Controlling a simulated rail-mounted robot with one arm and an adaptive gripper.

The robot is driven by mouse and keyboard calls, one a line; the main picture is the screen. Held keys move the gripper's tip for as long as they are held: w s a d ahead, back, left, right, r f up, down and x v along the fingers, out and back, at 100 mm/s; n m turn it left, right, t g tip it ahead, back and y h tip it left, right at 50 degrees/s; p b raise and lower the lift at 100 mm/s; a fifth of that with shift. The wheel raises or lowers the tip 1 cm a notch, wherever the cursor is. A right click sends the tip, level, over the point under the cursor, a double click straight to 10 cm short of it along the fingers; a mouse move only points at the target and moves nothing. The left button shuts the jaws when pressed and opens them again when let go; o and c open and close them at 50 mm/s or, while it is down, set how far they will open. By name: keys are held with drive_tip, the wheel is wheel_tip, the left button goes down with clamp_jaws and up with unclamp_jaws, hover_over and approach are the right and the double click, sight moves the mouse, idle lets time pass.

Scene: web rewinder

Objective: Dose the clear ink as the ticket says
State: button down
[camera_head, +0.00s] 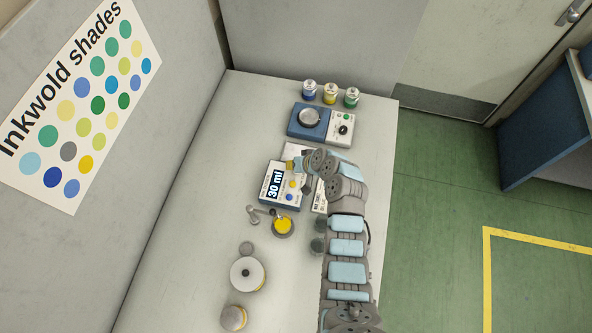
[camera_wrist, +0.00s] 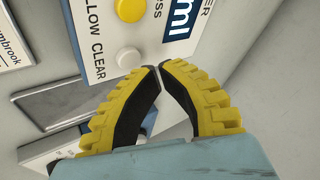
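The dosing unit (camera_head: 267,194) stands on the bench with a blue display (camera_head: 274,184) reading 30 ml. In the head view, a yellow button and a blue button show on it. In the wrist view, its panel (camera_wrist: 98,68) carries a yellow button (camera_wrist: 131,9) and a white button (camera_wrist: 128,58), beside lettering ending "LLOW CLEAR". My gripper (camera_wrist: 160,69) is shut and empty, its yellow-backed fingertips meeting just beside the white button. I cannot tell whether they touch the panel. In the head view, my gripper (camera_head: 291,165) is at the unit's far edge. The ticket's writing is not readable.
A blue device with a round plate (camera_head: 310,117) and several lidded jars (camera_head: 330,93) stand at the back. A yellow-filled cup (camera_head: 283,225) sits in front of the unit. A white disc (camera_head: 247,273) lies nearer. The bench's left side is clear.

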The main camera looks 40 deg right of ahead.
drive_tip(key=shift+f, duration=0.15)
drive_tip(key=shift+f+b, duration=0.3)
drive_tip(key=shift+b, duration=0.15)
drive_tip(key=shift+f+b, duration=0.35)
drive_tip(key=shift+f, duration=0.05)
idle(0.5)
drive_tip(key=shift+r, duration=0.1)
idle(0.3)
drive_tip(key=shift+r+p, duration=0.35)
drive_tip(key=shift+r, duration=0.35)
drive_tip(key=shift+r, duration=0.1)
drive_tip(key=shift+r+p, duration=1.3)
drive_tip(key=shift+r, duration=1.15)
